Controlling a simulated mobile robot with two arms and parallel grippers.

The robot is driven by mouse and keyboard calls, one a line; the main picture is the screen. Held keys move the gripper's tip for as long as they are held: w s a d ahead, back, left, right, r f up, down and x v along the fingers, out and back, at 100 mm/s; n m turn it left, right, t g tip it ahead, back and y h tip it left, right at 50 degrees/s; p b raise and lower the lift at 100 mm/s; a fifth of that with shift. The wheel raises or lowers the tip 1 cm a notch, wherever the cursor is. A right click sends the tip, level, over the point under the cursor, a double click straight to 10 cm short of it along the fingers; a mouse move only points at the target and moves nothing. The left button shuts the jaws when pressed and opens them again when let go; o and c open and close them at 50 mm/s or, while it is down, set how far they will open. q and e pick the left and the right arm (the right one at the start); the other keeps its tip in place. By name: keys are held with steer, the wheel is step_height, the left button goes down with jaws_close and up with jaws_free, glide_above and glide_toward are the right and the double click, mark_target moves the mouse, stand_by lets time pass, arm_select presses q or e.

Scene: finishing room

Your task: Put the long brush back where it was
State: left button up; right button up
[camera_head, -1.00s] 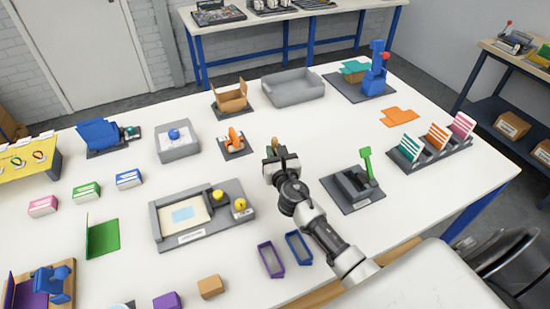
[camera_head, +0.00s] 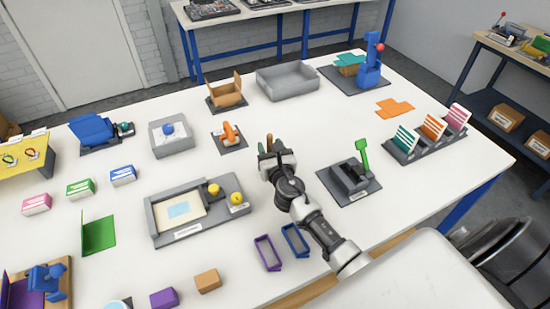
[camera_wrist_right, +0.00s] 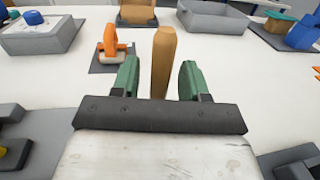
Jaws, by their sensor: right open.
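A tan, smooth, rounded wooden handle (camera_wrist_right: 164,62), which looks like the long brush, stands between the green fingers of my right gripper (camera_wrist_right: 159,78) in the right wrist view. The fingers are open, with a gap on each side of the handle. Its lower end is hidden behind the gripper, and no bristles show. In the head view my right gripper (camera_head: 276,150) is over the middle of the table, and the handle's top (camera_head: 268,142) pokes up small beside it. My left gripper is not in view.
An orange clamp-like piece (camera_head: 229,132) on a dark base stands left of the gripper. A tray board with yellow knobs (camera_head: 228,213) lies front left, a grey fixture with a green lever (camera_head: 362,155) right. Blue and purple frames (camera_head: 295,240) lie in front.

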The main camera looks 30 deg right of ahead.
steer(key=b+v, duration=0.1)
steer(key=v, duration=1.1)
